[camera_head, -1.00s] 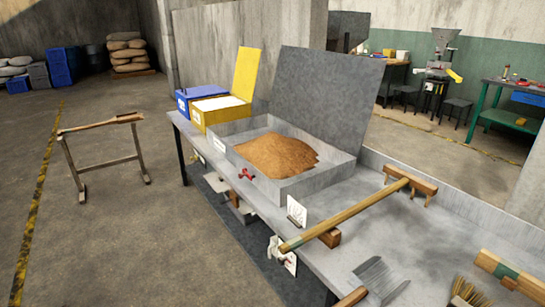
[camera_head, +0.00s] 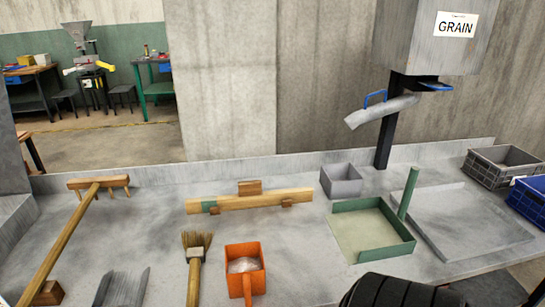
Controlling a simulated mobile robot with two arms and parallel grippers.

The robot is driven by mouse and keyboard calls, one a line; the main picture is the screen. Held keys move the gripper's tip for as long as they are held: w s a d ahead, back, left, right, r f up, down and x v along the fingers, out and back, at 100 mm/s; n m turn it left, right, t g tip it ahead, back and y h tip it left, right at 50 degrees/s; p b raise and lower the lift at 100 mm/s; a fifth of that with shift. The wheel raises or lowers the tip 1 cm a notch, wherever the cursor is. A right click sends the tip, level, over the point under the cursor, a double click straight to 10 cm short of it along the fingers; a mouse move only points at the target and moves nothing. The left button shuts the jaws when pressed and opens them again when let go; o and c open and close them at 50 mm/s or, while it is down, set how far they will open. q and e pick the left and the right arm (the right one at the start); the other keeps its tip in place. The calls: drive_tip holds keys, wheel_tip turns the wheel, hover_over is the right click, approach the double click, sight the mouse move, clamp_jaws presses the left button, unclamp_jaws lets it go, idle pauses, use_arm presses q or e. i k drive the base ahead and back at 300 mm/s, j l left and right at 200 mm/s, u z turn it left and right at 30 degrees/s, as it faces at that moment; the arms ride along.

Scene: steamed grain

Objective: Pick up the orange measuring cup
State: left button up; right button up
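The orange measuring cup (camera_head: 259,275) stands on the grey worktable (camera_head: 310,234) near its front edge, right of a brush. It is a square box with a handle toward me, and something pale lies inside it. A dark ribbed part of my own body shows at the bottom right of the cup. Neither of my grippers shows in the head view.
A brush (camera_head: 195,265) lies close left of the cup. A wooden bar (camera_head: 249,202) lies behind it. A green tray (camera_head: 344,208), small grey box (camera_head: 342,181) and grain chute (camera_head: 382,110) stand to the right. A wooden rake (camera_head: 72,230) lies at left.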

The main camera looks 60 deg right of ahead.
sight(245, 267)
drive_tip(key=z, duration=1.5)
drive_tip(key=k+j, duration=0.1)
drive_tip(key=j, duration=0.3)
